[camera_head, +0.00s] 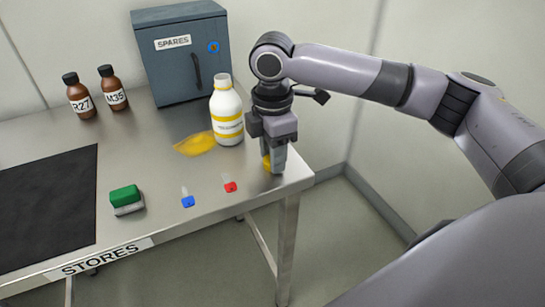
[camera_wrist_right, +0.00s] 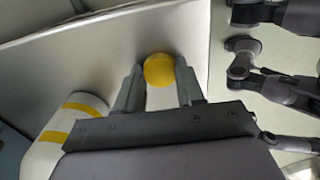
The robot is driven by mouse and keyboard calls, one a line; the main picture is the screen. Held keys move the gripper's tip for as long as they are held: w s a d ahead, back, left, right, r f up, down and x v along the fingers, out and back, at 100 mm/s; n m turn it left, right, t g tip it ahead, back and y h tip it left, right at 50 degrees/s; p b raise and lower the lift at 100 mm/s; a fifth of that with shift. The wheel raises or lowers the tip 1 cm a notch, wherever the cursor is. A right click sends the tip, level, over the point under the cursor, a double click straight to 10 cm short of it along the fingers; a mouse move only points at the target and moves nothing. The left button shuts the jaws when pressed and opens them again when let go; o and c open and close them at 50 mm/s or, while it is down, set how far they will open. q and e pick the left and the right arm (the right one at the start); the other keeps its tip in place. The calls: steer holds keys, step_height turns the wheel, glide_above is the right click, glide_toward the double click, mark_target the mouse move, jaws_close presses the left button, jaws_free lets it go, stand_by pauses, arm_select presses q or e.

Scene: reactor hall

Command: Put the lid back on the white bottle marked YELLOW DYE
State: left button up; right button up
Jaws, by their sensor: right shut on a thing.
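The white bottle (camera_head: 227,112) with yellow bands stands upright on the table, its lettering too small to read. Its white neck has no yellow lid on it. It also shows at the lower left of the right wrist view (camera_wrist_right: 72,125). A round yellow lid (camera_wrist_right: 159,70) sits between the fingers of my right gripper (camera_wrist_right: 160,85). In the head view the lid (camera_head: 267,161) is partly hidden by the fingers. My right gripper (camera_head: 273,163) points down, shut on the lid, near the table's right edge and right of the bottle. My left gripper is not in view.
A yellow spill (camera_head: 195,144) lies left of the bottle. A grey SPARES cabinet (camera_head: 180,65) stands behind. A dark mat (camera_head: 45,205) lies left.

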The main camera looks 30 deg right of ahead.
step_height(320, 180, up, 20)
steer(key=p, duration=0.5)
steer(key=s+a+f+m, duration=0.1)
steer(key=s+f+m, duration=0.3)
steer(key=f+m, duration=0.6)
steer(key=shift+s+a+m, duration=0.2)
steer(key=shift+s+m, duration=0.05)
steer(key=shift+m, duration=3.45)
steer(key=shift+s+a+f, duration=0.1)
steer(key=shift+a, duration=0.1)
